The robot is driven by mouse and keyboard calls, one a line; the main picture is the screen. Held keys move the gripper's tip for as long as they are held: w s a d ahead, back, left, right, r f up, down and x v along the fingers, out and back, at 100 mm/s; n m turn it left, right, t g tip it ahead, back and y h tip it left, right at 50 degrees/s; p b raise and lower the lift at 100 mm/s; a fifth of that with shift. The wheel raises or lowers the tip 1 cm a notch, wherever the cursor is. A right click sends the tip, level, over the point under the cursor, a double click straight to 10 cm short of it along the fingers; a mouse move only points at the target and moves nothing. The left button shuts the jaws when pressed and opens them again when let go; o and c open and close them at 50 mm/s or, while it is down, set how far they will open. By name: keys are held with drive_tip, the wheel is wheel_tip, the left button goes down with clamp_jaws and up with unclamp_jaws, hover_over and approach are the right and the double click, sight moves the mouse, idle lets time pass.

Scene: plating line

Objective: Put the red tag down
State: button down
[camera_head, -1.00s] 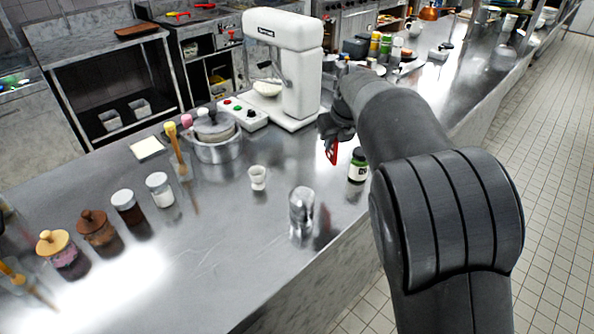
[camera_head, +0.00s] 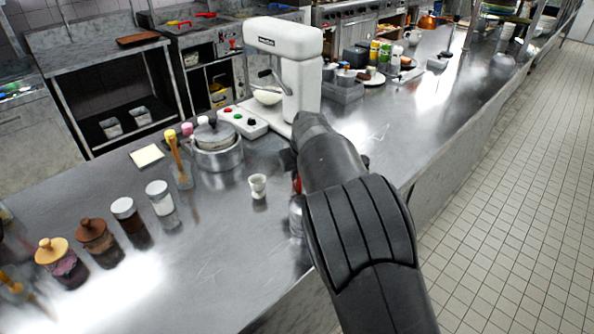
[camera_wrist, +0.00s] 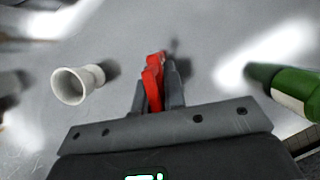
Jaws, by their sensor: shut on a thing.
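The red tag (camera_wrist: 153,82) is held between the two dark fingers of my gripper (camera_wrist: 158,92) in the wrist view. The gripper is shut on it, and the tag's far end sticks out past the fingertips over the grey steel counter. I cannot tell whether the tag touches the counter. In the head view only a small red bit of the tag (camera_head: 297,184) shows beside my arm, which hides most of the gripper.
A small white cup (camera_head: 258,186) stands left of the gripper; it also shows in the wrist view (camera_wrist: 72,86). A shiny metal vessel (camera_head: 296,216) is partly behind my arm. A white mixer (camera_head: 302,85) stands behind.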

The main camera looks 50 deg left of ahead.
drive_tip(key=shift+f, duration=0.15)
drive_tip(key=c, duration=1.5)
unclamp_jaws()
drive_tip(key=v, duration=1.2)
drive_tip(key=shift+d, duration=0.1)
